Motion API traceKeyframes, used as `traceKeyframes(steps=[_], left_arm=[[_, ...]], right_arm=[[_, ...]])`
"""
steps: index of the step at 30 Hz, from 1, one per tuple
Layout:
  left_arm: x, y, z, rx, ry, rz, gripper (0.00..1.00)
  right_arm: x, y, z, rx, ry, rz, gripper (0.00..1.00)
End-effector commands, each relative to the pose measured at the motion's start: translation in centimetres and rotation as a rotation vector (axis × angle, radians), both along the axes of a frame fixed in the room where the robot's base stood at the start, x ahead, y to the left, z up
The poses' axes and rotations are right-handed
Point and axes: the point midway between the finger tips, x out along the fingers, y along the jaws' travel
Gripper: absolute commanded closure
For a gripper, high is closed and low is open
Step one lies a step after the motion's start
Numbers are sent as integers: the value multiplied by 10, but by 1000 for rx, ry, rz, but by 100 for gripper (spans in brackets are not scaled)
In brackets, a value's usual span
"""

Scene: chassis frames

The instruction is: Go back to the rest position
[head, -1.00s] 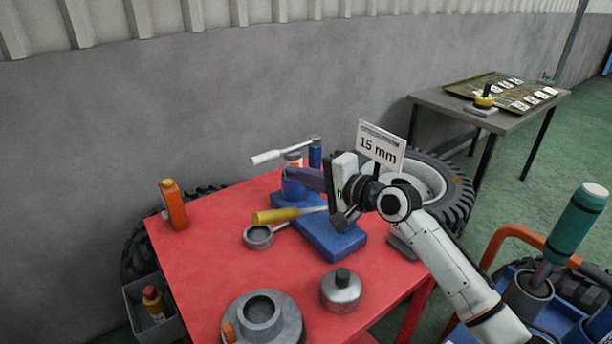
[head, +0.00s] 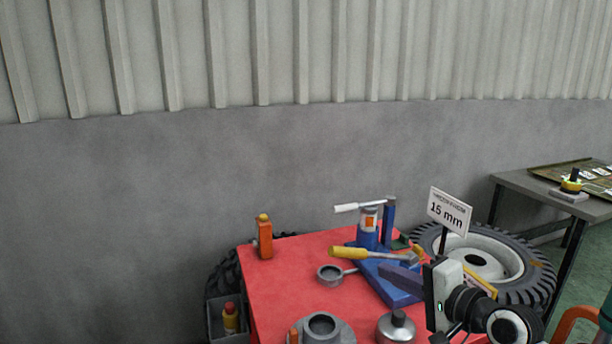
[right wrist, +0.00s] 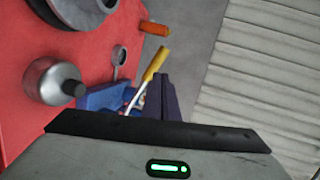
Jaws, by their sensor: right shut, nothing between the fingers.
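My right gripper (head: 385,270) comes in from the lower right in the head view. Its dark purple fingers are closed together with nothing between them, in front of the blue bench press (head: 400,298). In the right wrist view the shut fingers (right wrist: 165,95) point away, beside the blue press base (right wrist: 100,98). From these views I cannot tell the exact gap between fingers and press. My left arm and gripper are not in view.
The red table (head: 300,245) holds a yellow-handled tool (head: 360,253), an orange bottle (head: 264,238), a grey ring (head: 320,328) and a round metal can (head: 396,330). A grey wall stands behind.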

Motion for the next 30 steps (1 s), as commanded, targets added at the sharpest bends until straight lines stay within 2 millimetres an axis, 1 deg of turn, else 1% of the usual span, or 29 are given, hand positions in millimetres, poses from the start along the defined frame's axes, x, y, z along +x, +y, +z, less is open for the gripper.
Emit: traceKeyframes(steps=[1, 3, 8, 11, 14, 15, 17, 18, 20, 21, 24, 30], left_arm=[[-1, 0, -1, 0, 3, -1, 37], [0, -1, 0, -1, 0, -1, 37], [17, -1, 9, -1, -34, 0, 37], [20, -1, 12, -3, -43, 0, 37], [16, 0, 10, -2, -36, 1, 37], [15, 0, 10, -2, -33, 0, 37], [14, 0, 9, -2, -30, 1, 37], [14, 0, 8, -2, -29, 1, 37], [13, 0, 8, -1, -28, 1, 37], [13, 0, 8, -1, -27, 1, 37], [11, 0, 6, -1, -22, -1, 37], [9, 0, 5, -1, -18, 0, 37]], right_arm=[[-9, 5, -13, -39, 8, 14, 100], [-21, 10, -28, -102, 14, 35, 100], [-52, 19, -64, -257, 29, 90, 100], [-77, 24, -90, -372, 43, 133, 100], [-111, 27, -120, -514, 61, 193, 100], [-128, 27, -134, -581, 72, 223, 100], [-159, 26, -154, -695, 92, 277, 100], [-181, 22, -167, -775, 109, 316, 100], [-213, 16, -183, -888, 135, 374, 100], [-232, 11, -191, -952, 153, 412, 100], [-274, -3, -204, -1083, 199, 494, 100], [-341, -29, -215, -1262, 292, 636, 100]])
